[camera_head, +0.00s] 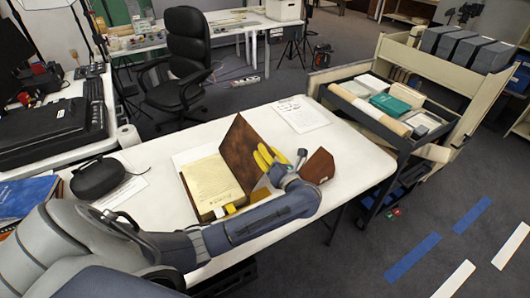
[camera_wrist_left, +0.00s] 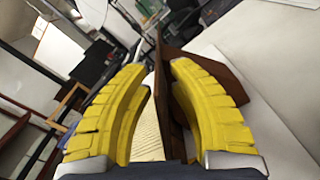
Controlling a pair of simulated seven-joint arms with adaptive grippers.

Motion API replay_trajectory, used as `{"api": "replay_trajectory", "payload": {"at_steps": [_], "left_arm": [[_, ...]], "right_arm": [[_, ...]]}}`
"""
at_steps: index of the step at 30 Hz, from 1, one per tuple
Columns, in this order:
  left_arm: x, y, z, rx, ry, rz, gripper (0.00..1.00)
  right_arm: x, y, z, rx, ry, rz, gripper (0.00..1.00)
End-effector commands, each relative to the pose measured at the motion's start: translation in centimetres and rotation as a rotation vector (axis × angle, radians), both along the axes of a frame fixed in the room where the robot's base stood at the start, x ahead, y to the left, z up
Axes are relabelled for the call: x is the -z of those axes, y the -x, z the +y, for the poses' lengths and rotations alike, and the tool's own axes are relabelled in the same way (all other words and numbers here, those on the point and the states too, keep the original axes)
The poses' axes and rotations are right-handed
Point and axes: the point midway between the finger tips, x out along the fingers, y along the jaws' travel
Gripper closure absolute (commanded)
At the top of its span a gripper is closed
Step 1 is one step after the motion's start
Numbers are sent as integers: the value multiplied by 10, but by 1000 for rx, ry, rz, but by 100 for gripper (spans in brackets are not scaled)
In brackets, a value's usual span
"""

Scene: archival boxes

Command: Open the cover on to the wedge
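The book lies on the white table with its cream page block (camera_head: 212,184) facing up. Its brown cover (camera_head: 238,148) stands raised and tilted at the block's right side. My left gripper's yellow fingers (camera_head: 265,157) are at the cover's right side. In the left wrist view, the fingers (camera_wrist_left: 160,68) are apart, with the cover (camera_wrist_left: 161,85) nearly edge-on between them. The pages (camera_wrist_left: 148,138) show left of it. The brown wedge (camera_head: 319,166) sits on the table right of the gripper. Yellow pieces by the book's lower edge are partly hidden; I cannot identify them.
A paper sheet (camera_head: 300,114) lies behind the wedge. A black case (camera_head: 98,178) is on the table's left. A cart (camera_head: 370,120) with boxes and books stands beyond the right edge. An office chair (camera_head: 187,60) is behind. The table right of the wedge is clear.

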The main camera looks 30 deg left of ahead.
Motion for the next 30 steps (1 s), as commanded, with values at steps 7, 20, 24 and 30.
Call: {"api": "replay_trajectory", "payload": {"at_steps": [7,20,24,30], "left_arm": [[0,0,0,0,0,0,100],[-2,4,2,0,14,-24,100],[-10,18,8,-1,61,-116,100],[-16,26,14,-1,92,-182,100]], "right_arm": [[0,0,0,0,0,0,0],[0,0,0,0,0,0,0],[0,0,0,0,0,0,0],[0,0,-1,0,1,1,0]]}}
